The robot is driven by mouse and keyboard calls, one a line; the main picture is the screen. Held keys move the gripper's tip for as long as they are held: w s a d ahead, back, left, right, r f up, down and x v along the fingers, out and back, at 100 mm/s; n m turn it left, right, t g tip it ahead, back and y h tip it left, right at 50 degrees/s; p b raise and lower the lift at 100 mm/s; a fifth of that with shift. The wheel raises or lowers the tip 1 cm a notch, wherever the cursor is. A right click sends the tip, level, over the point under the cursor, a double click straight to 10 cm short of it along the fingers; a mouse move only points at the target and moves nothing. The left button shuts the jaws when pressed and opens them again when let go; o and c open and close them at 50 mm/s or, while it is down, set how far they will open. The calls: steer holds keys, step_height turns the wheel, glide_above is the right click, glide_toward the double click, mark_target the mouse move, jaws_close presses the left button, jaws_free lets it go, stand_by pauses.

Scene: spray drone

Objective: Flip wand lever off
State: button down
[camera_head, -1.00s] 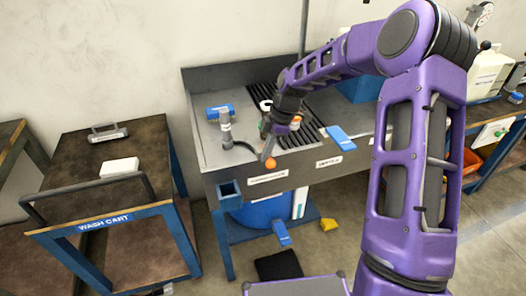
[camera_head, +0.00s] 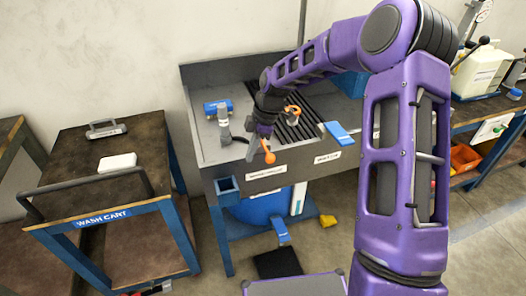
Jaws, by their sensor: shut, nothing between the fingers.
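My gripper (camera_head: 256,144) is shut and empty at the front edge of the grey wash sink, pointing down. An orange knob (camera_head: 269,157) shows right beside its fingertips; I cannot tell whether they touch it. A grey upright fitting (camera_head: 224,125) with a dark curved hose stands in the sink just left of my gripper. An orange ring-shaped part (camera_head: 291,110) shows behind and to the right of my gripper. Which of these orange parts is the wand lever is not clear. My wrist hides part of this area.
The sink (camera_head: 208,148) has a black slatted rack (camera_head: 318,125), a blue brush (camera_head: 217,106) and a blue-handled item (camera_head: 340,132) on its front right edge. A wash cart (camera_head: 75,160) stands at the left. A blue bucket (camera_head: 258,210) sits below.

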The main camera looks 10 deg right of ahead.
steer(key=v, duration=1)
steer(key=shift+p, duration=0.35)
steer(key=shift+w, duration=0.1)
